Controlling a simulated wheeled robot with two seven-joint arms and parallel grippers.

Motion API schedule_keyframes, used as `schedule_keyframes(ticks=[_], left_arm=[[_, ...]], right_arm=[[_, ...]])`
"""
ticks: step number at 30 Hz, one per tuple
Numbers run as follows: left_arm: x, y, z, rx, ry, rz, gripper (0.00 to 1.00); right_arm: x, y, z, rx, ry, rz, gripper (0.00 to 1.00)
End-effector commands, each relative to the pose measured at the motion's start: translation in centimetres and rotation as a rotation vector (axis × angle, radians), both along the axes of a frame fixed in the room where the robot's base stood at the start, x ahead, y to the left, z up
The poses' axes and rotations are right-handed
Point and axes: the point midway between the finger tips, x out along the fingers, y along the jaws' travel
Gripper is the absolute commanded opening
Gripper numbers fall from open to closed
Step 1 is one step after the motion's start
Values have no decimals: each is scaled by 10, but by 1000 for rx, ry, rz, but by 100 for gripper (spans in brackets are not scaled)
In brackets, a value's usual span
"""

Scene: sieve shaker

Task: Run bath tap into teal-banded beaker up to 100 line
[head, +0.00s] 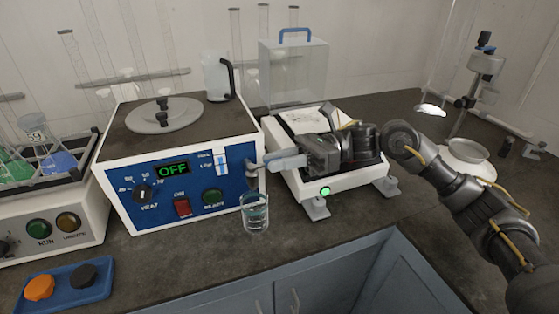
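The water bath (225,140) is a white box with a blue front panel, and its display reads OFF. Its tap (252,168) sticks out at the panel's right edge. A small clear beaker (255,215) stands upright below the tap, in front of the bath. It has a bluish tint; its band, scale lines and any water level are too small to read. My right gripper (272,163) reaches in from the right, its fingers at the tap above the beaker. Whether they are closed on the tap handle is unclear. My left gripper is not in view.
A white balance-like device (345,180) with a clear cover box (292,75) behind it stands right of the bath, under my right arm. A shaker with flasks (45,225) is at left. A blue tray (65,290) holds orange and dark stoppers. The bench's front edge lies close before the beaker.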

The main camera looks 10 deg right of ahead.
Motion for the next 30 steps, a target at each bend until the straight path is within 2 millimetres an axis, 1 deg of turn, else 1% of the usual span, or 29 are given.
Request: schedule_keyframes(ticks=[1,3,11,14,16,18,24,27,30], left_arm=[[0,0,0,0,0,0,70],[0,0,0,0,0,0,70],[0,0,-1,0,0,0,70],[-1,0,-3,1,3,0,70],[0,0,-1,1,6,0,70],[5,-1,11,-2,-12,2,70],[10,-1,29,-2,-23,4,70],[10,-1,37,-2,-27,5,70],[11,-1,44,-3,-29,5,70]], right_arm=[[0,0,0,0,0,0,29],[0,0,0,0,0,0,37],[0,0,-1,0,1,0,37],[1,-6,-2,-1,1,-1,37],[3,-15,-2,-2,1,-3,37],[5,-27,-3,-2,1,-4,37],[12,-68,-3,-2,0,-4,37],[14,-85,-2,-2,1,-4,37],[16,-97,-2,-2,1,-2,37]])
